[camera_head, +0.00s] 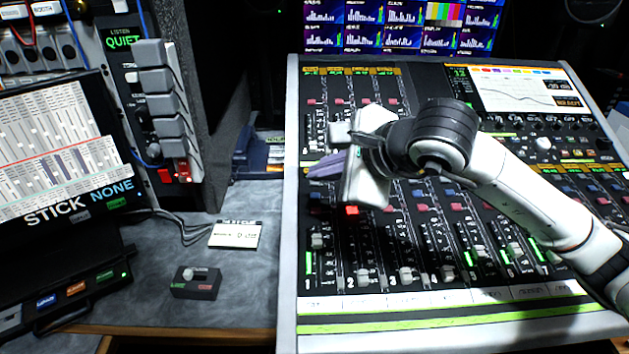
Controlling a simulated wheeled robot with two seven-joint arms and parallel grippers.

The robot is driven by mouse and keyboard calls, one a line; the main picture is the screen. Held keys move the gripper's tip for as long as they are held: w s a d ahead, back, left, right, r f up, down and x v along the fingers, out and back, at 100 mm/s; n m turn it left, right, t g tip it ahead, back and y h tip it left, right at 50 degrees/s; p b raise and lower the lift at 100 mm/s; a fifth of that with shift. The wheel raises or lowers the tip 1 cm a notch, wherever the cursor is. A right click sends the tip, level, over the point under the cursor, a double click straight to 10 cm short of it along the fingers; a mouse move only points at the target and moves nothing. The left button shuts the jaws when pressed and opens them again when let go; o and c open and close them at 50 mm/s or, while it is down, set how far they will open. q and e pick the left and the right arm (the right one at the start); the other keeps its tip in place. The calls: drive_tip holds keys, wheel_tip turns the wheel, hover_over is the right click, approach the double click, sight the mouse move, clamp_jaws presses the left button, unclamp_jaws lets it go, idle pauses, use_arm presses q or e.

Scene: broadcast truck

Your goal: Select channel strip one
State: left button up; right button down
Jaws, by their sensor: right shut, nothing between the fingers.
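The mixing console (286,230) fills the right half of the head view. Channel strip one (308,262) is its leftmost strip, marked "1" near the bottom, with a fader cap (317,241) partway up. A dark blue button (315,196) sits above that fader. My left gripper is out of view.
A small dark box with a knob (195,283) and a white card (235,234) lie on the grey desk left of the console. A tilted screen (60,150) stands at the far left. The desk between has free room. Monitors (400,25) show behind.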

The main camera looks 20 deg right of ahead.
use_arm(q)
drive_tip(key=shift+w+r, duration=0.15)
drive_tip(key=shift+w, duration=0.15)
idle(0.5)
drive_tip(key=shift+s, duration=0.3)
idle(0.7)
use_arm(e)
drive_tip(key=shift+d, duration=0.1)
